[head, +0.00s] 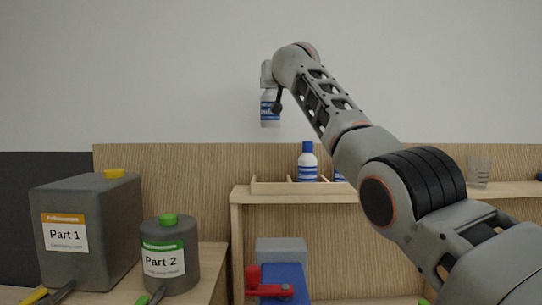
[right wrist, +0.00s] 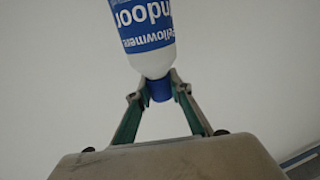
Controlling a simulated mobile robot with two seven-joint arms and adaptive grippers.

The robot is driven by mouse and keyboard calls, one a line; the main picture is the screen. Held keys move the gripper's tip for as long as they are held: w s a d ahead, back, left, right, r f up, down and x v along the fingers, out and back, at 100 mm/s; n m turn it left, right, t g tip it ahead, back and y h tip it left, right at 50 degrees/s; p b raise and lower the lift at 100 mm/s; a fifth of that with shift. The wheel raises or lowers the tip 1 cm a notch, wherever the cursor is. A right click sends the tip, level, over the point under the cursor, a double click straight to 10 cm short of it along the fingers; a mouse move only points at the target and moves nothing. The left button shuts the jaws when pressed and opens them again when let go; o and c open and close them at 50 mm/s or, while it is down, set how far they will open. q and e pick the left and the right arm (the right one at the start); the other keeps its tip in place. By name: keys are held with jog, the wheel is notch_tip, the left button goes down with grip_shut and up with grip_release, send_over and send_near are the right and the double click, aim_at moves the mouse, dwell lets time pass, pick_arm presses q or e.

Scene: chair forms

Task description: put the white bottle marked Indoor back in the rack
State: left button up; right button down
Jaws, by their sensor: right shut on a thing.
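The white bottle marked Indoor (head: 269,112) hangs upright in the air, left of and above the rack, in the head view. In the right wrist view the bottle (right wrist: 147,45) shows its blue label, with "ndoor" readable upside down. My right gripper (right wrist: 160,88) is shut on its blue cap. The wooden rack (head: 272,188) stands on the shelf and has dividers. Its left compartment looks empty. A white bottle with a blue cap (head: 307,165) stands further right in it, and another (head: 339,176) is partly hidden behind my right arm. My left gripper is not in view.
A grey Part 1 canister (head: 95,225) and a grey Part 2 jar (head: 170,262) stand at lower left. A blue and red vise-like tool (head: 280,282) sits below the shelf. A clear glass (head: 478,173) stands on the shelf's right. Air around the held bottle is clear.

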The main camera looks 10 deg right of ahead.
jog(key=shift+s+d+f, duration=0.1)
jog(key=shift+d+f, duration=0.05)
jog(key=shift+f, duration=9.25)
jog(key=c, duration=1.8)
grip_release()
jog(key=shift+f, duration=0.15)
